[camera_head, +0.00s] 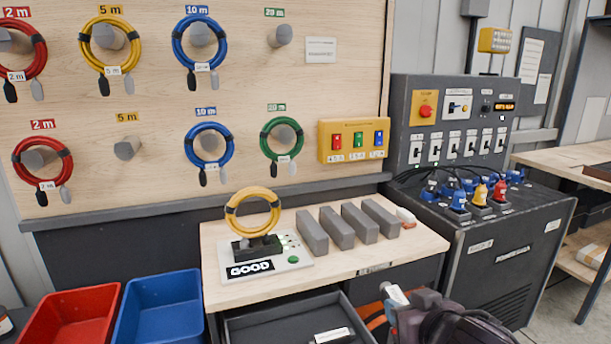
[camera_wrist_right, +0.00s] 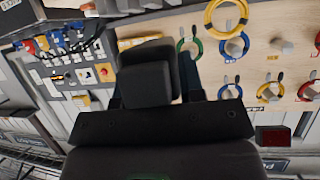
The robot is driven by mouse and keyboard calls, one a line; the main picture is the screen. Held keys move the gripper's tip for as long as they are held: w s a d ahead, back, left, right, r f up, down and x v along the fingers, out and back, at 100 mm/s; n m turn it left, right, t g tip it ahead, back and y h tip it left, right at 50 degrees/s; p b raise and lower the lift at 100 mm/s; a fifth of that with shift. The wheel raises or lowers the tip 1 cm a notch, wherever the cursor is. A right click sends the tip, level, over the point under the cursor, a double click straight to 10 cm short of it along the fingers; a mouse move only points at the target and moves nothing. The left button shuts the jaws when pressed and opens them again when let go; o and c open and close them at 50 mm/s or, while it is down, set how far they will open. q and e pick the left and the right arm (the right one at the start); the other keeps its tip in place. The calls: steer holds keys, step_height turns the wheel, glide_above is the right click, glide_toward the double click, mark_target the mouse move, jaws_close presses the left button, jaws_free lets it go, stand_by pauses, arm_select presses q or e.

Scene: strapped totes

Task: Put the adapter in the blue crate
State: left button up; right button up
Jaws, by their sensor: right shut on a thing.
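The blue crate (camera_head: 160,310) stands at the lower left, beside the bench, and its visible inside looks empty. My right gripper (camera_head: 398,296) is in front of the bench's right part, well to the right of the blue crate. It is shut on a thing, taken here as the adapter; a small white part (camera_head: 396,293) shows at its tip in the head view. In the right wrist view dark blocks (camera_wrist_right: 146,85) fill the space at the jaws, and I cannot clearly separate fingers from held thing. My left gripper is not in view.
A red crate (camera_head: 72,312) stands left of the blue one. The bench (camera_head: 330,275) carries a tester with a yellow coil (camera_head: 252,210), several grey blocks (camera_head: 340,228) and a small white-and-orange item (camera_head: 406,216). An open drawer (camera_head: 285,325) juts out between gripper and crates.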

arm_select(q)
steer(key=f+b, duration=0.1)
steer(key=b, duration=0.1)
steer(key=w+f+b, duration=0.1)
steer(key=b, duration=0.1)
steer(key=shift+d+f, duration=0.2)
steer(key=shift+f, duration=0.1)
arm_select(e)
steer(key=s+d+f+m+h, duration=0.1)
steer(key=s+d+f, duration=0.1)
steer(key=f, duration=0.3)
steer(key=s+d+f+m+h, duration=0.1)
steer(key=d+f+h, duration=0.1)
steer(key=f, duration=0.4)
steer(key=shift+s+f+m, duration=0.15)
steer(key=shift+s+m, duration=0.15)
steer(key=shift+s, duration=0.05)
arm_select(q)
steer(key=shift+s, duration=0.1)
